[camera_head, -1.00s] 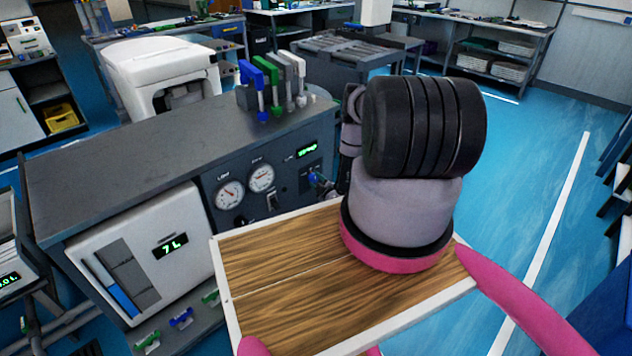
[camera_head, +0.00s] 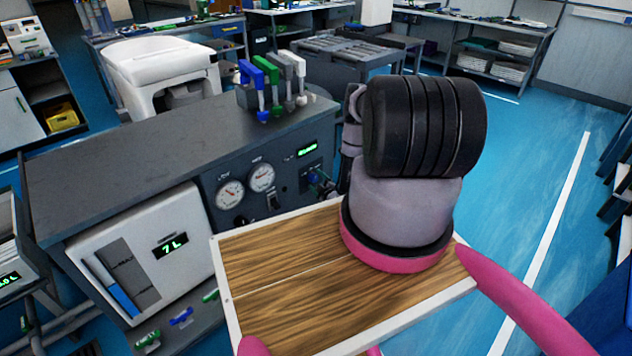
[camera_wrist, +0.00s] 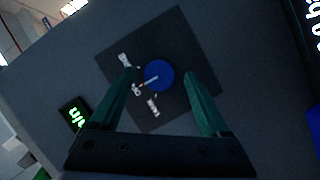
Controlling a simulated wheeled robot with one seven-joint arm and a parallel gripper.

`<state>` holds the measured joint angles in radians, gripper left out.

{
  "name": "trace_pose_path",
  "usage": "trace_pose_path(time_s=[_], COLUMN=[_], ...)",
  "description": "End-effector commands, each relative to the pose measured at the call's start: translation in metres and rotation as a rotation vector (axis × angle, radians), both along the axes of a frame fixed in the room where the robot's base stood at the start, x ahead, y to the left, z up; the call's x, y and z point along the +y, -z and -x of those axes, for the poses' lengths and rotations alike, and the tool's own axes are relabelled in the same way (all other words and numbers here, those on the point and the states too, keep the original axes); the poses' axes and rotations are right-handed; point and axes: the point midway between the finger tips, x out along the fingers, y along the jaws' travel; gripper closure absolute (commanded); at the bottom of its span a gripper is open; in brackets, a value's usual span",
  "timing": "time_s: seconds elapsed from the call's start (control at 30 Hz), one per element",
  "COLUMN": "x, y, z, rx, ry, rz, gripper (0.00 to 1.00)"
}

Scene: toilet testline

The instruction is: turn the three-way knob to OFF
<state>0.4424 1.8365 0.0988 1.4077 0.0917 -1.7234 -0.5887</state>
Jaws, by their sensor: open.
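The three-way knob (camera_wrist: 159,75) is a round blue knob on a dark square plate (camera_wrist: 185,42) in the wrist view. A pale line on it points to the lower left, toward the middle of several small white labels that I cannot read. My gripper (camera_wrist: 158,78) is open, with one green finger on each side of the knob; I cannot tell whether they touch it. In the head view my gripper (camera_head: 323,184) is at the right end of the grey panel (camera_head: 240,217), and its fingers largely cover the knob.
The panel carries two round gauges (camera_head: 262,177), a small switch (camera_head: 272,201) and a green display (camera_head: 307,149). Coloured levers (camera_head: 275,85) stand on the bench top (camera_head: 130,165). A white tank with a 7 L display (camera_head: 171,246) is at left. Blue floor is open at right.

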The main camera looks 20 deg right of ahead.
Motion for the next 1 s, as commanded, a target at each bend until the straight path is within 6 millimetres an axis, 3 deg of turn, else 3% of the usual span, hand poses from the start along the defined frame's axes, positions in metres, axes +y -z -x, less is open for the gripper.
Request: trace_pose_path(time_s=[0.3, 0.5, 0.67, 1.0], x=[0.000, 0.000, 0.001, 0.001], y=[-0.011, -0.017, -0.019, -0.019], z=[0.060, 0.089, 0.099, 0.099], rx=[0.003, 0.001, -0.001, -0.001], ry=[0.003, 0.001, 0.001, 0.000], rz=[-0.001, -0.002, 0.000, 0.000], gripper=[0.20, 0.20, 0.20, 0.20])
